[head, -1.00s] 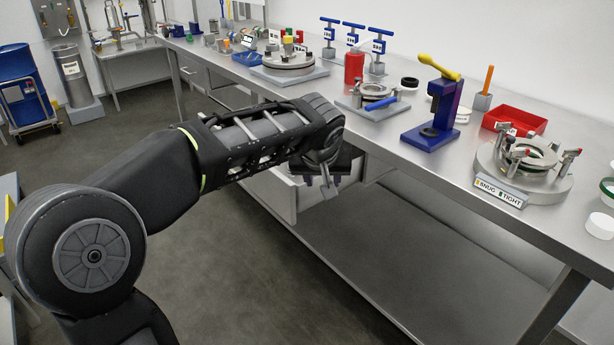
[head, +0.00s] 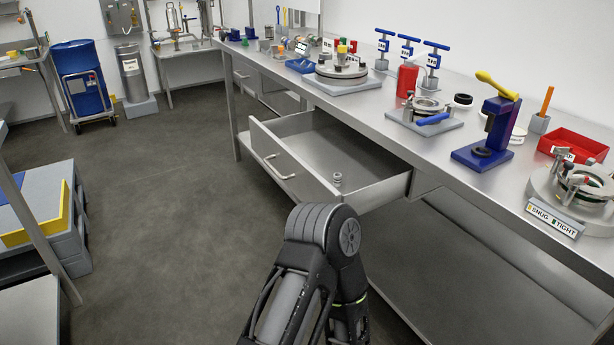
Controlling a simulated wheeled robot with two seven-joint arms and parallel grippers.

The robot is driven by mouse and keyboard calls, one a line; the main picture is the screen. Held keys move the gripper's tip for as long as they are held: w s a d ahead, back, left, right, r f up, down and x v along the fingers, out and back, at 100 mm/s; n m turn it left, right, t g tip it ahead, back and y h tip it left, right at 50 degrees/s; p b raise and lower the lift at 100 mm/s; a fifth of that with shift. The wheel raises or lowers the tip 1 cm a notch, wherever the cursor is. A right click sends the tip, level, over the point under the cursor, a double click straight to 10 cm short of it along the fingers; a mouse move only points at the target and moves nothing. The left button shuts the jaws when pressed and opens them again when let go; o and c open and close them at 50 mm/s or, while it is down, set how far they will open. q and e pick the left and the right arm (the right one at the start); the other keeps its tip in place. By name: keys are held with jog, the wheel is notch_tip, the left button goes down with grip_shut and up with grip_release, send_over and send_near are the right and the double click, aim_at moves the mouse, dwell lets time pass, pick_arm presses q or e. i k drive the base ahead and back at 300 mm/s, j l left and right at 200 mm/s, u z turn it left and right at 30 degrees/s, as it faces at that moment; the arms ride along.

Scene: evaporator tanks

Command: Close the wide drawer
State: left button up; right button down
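The wide drawer (head: 287,172) stands open under the bench in the head view. Its long front with a bar handle (head: 280,167) is pulled well out from the bench. Small grey metal pieces (head: 337,179) lie inside near its right front corner. One of my arms rises from the bottom edge, with its bent joint just in front of the drawer's right end. No gripper fingers show in this view, so I cannot see whether either gripper is open or shut.
The steel bench (head: 389,146) carries clamps, a red tray (head: 573,144) and a blue press (head: 492,137). Another drawer (head: 245,77) is farther along the bench. A grey platform (head: 48,213) with a yellow edge is at left. The floor between is clear.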

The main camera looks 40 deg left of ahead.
aim_at(304, 151)
jog(key=u, duration=1.6)
jog(key=i+l, duration=0.1)
jog(key=i, duration=0.4)
